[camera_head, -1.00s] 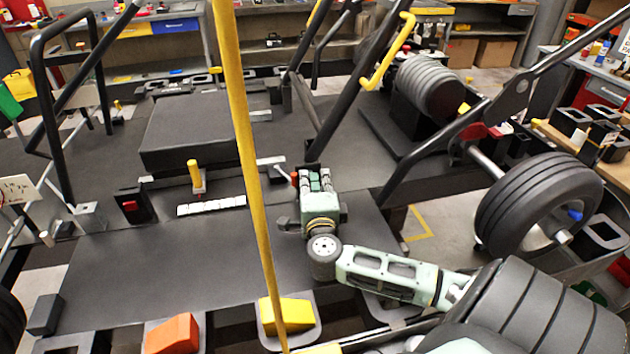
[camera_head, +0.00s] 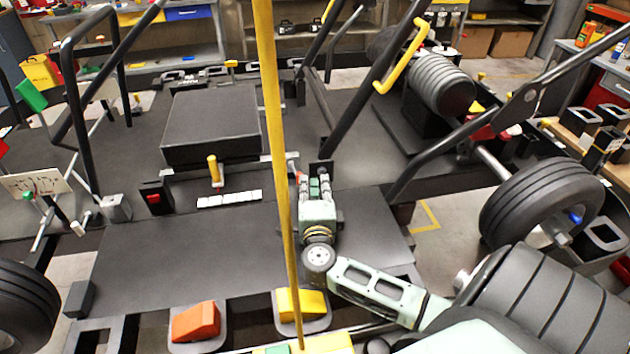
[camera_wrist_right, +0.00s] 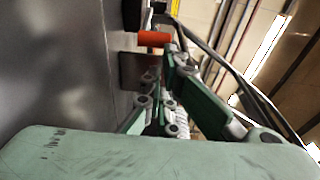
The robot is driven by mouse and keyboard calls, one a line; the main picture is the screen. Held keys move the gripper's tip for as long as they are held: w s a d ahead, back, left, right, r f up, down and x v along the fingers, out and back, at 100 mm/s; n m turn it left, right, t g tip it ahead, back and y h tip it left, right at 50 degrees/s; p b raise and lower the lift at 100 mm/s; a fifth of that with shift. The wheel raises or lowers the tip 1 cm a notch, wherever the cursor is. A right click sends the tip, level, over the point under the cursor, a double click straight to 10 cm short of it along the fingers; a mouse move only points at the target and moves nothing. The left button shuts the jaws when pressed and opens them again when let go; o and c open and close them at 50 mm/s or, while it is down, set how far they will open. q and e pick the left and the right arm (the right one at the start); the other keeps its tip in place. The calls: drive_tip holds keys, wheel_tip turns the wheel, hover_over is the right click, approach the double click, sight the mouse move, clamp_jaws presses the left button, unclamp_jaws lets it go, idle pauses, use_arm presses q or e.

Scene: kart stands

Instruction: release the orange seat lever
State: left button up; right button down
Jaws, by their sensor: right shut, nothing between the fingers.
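The orange lever end (camera_wrist_right: 154,39) shows in the right wrist view as a short orange cylinder beyond the fingers, beside a dark surface. In the head view only a small orange-red bit (camera_head: 299,177) shows, just left of the fingers and partly hidden by them. My right gripper (camera_head: 315,177) is pale green and dark. It is shut and empty over the far edge of the dark floor panel, pointing away from me. Its fingers also show in the wrist view (camera_wrist_right: 162,75). Whether they touch the lever I cannot tell. My left gripper is not in view.
A yellow post (camera_head: 274,130) stands upright just left of my right gripper. A black seat pad (camera_head: 212,125) lies behind to the left. A dark slanted bar (camera_head: 360,85) rises behind the gripper. A yellow pedal (camera_head: 300,304) and an orange pedal (camera_head: 195,321) are in front.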

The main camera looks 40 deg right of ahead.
drive_tip(key=shift+a, duration=0.1)
drive_tip(key=shift+a+r, duration=0.1)
drive_tip(key=shift+r, duration=0.1)
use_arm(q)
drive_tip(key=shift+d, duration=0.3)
use_arm(e)
wheel_tip(320, 180, up, 10)
drive_tip(key=shift+f, duration=0.2)
